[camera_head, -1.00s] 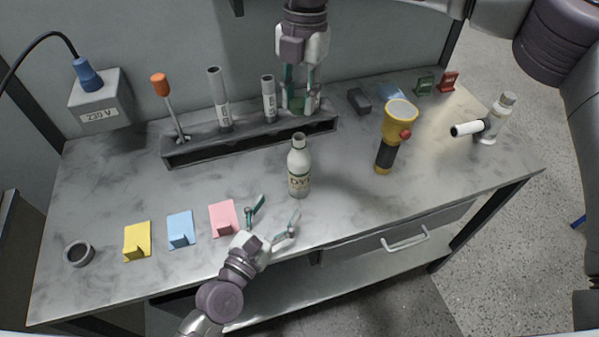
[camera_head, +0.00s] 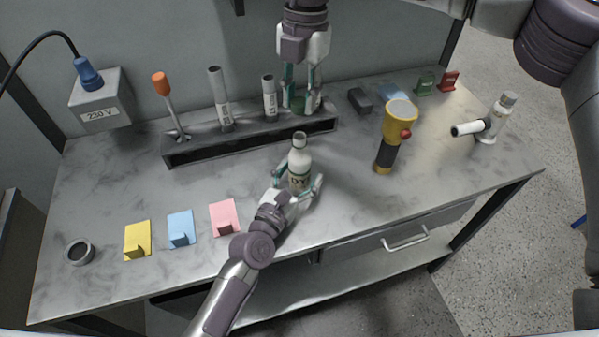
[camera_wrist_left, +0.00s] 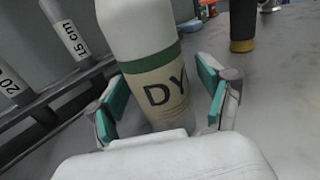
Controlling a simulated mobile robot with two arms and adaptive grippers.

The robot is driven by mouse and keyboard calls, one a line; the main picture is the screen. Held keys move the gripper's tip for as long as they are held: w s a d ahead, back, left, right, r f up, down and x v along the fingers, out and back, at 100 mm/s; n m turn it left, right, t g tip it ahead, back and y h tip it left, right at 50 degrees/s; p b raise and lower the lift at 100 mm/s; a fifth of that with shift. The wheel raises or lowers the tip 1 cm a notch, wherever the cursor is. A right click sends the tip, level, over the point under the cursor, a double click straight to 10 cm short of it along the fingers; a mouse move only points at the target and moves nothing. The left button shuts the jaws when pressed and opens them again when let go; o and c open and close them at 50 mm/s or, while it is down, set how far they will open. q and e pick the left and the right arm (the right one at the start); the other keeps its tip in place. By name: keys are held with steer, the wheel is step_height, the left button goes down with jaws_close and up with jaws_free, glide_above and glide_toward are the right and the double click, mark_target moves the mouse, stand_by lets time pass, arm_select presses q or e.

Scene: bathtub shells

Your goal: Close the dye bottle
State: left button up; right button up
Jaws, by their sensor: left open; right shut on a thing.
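The white dye bottle (camera_head: 300,160) stands upright on the workbench with a dark open mouth at its top. In the left wrist view the bottle (camera_wrist_left: 148,40) shows a green band and a label reading "DY", with its top out of frame. My left gripper (camera_head: 297,181) is open, its fingers on either side of the bottle's lower body. In the left wrist view a gap shows beside the right finger. My right gripper (camera_head: 300,100), pointing down at the right end of the rack, is shut on a small green item (camera_head: 299,103), partly hidden by the fingers.
Behind the bottle is a dark rack (camera_head: 250,140) with labelled grey tubes and an orange-handled screwdriver (camera_head: 161,86). A yellow flashlight (camera_head: 394,130) stands to the right. Pink (camera_head: 225,218), blue (camera_head: 181,229) and yellow (camera_head: 137,240) notes lie to the left.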

arm_select(q)
jaws_close()
arm_select(e)
steer(key=shift+f, duration=2.5)
steer(key=shift+f, duration=0.1)
steer(key=shift+f, duration=0.75)
steer(key=shift+f, duration=0.6)
